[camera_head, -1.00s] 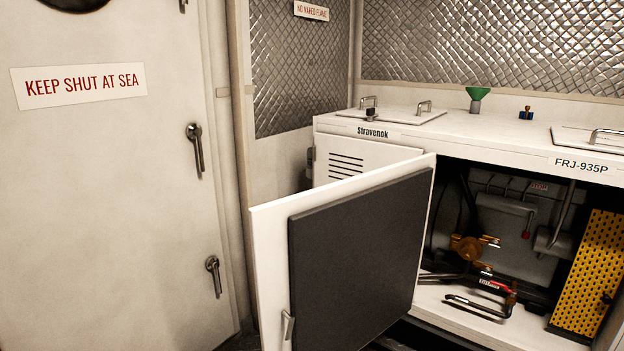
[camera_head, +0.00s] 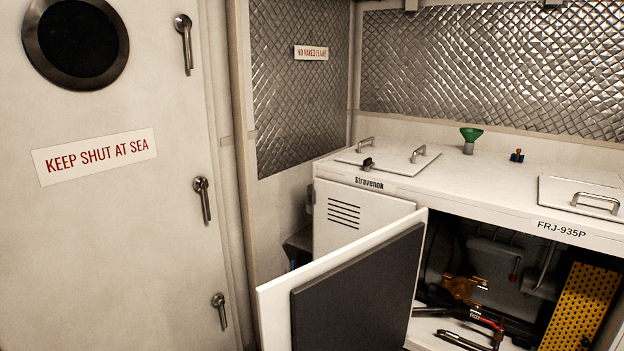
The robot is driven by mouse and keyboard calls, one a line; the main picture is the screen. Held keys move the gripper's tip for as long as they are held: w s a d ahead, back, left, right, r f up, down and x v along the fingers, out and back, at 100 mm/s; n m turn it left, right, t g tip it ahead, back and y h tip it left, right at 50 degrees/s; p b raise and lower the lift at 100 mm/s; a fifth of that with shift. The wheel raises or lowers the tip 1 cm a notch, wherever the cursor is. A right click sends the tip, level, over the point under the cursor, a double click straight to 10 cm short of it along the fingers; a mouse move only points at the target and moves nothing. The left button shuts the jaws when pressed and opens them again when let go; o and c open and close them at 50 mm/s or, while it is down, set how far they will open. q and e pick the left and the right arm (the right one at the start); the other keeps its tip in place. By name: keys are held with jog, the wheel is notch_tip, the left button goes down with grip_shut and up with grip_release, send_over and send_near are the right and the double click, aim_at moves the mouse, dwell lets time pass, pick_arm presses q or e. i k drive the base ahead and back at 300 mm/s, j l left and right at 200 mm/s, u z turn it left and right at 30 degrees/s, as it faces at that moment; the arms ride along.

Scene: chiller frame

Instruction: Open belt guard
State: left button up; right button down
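The belt guard appears to be the yellow perforated panel (camera_head: 581,308) at the lower right, inside the open bay of the white cabinet (camera_head: 470,188). It stands upright and looks closed, but its lower end is cut off by the picture edge. A white cabinet door (camera_head: 276,312) with a dark padded inner face (camera_head: 360,292) stands swung open in front of the bay's left side. Neither of my grippers is in view.
Brass fittings (camera_head: 461,288) and red-handled parts sit in the bay. The cabinet top carries lidded hatches with handles (camera_head: 594,203), a green funnel (camera_head: 471,136) and a blue fitting (camera_head: 517,155). A bulkhead door (camera_head: 110,230) with lever handles fills the left.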

aim_at(588, 291)
jog(key=z, duration=0.55)
jog(key=i+j+z, duration=0.2)
jog(key=z, duration=0.2)
jog(key=i+j+z, duration=0.1)
jog(key=j+z, duration=0.25)
jog(key=j, duration=0.15)
jog(key=i+j+z, duration=0.1)
jog(key=j+z, duration=0.8)
jog(key=j, duration=1.8)
